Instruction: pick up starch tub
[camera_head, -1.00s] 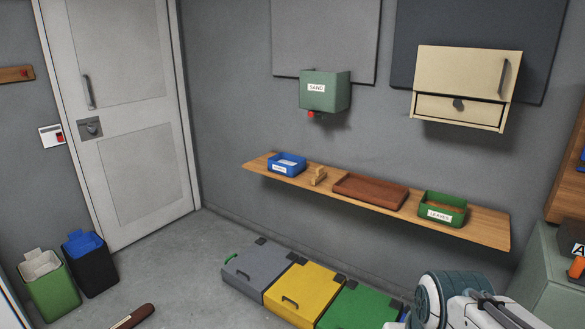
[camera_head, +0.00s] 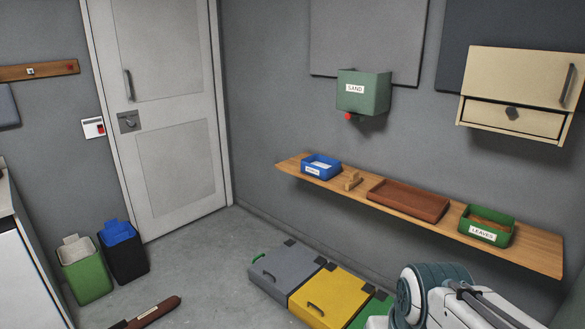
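No tub with a readable starch label shows. A small blue tub (camera_head: 321,168) with pale contents stands at the left end of the wall shelf; the writing on its white label is too small to read. A green tub (camera_head: 487,226) labelled LEAVES stands further right on the same shelf. My gripper is out of the frame; only part of my arm shows at the lower right, in front of the floor boxes.
Grey (camera_head: 285,271) and yellow (camera_head: 331,297) lidded boxes stand below. Two bins (camera_head: 88,275) stand left of the door (camera_head: 175,150). A dark brown object (camera_head: 155,312) lies on the floor.

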